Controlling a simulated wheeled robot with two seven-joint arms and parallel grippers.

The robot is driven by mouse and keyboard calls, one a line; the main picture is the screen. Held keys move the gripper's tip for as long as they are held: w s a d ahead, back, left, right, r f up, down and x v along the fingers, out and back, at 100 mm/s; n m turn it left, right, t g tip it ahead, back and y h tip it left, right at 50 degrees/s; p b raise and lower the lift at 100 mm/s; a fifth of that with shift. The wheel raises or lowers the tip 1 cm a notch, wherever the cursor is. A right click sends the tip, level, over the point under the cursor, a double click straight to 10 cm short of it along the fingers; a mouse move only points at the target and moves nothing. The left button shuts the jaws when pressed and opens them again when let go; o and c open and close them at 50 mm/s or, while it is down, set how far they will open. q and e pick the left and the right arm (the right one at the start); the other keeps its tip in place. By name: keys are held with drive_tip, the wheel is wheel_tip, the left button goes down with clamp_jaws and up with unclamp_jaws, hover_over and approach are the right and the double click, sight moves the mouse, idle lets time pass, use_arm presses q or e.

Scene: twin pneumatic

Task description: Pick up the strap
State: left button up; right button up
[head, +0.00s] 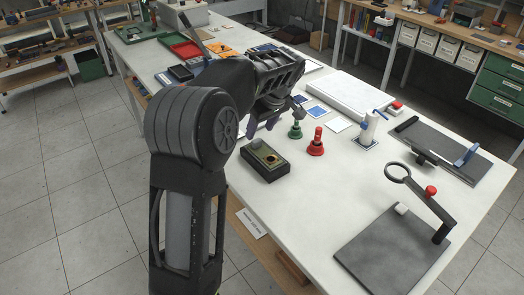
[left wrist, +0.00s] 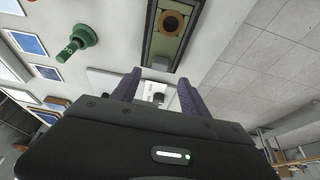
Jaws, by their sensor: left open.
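I cannot pick out a strap for certain in either view. My left gripper (head: 263,126) reaches over the table from the left, behind a dark box (head: 265,160) with a round opening. In the left wrist view its two purple fingers (left wrist: 158,90) stand apart. A small dark piece on a white surface shows between them, and I cannot tell what it is. The dark box also shows beyond the fingertips in that view (left wrist: 149,35). A white cylinder with a blue piece (head: 370,128) stands right of the gripper. My right gripper is not in view.
A green-handled piece (head: 296,130) and a red one (head: 316,143) stand near the dark box. A dark plate with a ring-ended arm (head: 398,250) lies at the front right. A white slab (head: 350,95) lies behind. The table's front middle is clear.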

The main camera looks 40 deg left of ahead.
sight(256, 140)
use_arm(q)
drive_tip(key=shift+w+a+f+p, duration=0.1)
drive_tip(key=shift+a+f+p, duration=0.1)
drive_tip(key=shift+f+p, duration=0.15)
drive_tip(key=p+x, duration=0.1)
drive_tip(key=x, duration=0.2)
drive_tip(key=shift+a+f, duration=0.1)
drive_tip(key=shift+f, duration=0.25)
drive_tip(key=shift+w+f, duration=0.15)
drive_tip(key=shift+f, duration=0.2)
clamp_jaws()
